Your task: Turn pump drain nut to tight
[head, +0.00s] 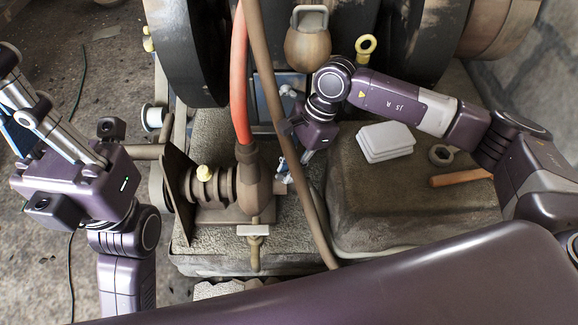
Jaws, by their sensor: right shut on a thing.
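The brown ribbed pump (212,187) sits on a stone block in the middle of the head view, with a red hose running up from it. A short stub at the pump's right end, which I take to be the pump drain nut (279,187), is mostly hidden by my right gripper. My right gripper (285,176) reaches down from the upper right and is shut on this nut. My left gripper (20,95) is at the far left, well apart from the pump, pointing up and away. I cannot tell how far its fingers are apart.
A brown hose (275,105) passes close by my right gripper. A T-shaped tap (253,231) hangs at the pump's front. A white block (385,141), a loose ring (440,155) and an orange-brown rod (461,177) lie on the right stone block (380,215). Large dark wheels stand behind.

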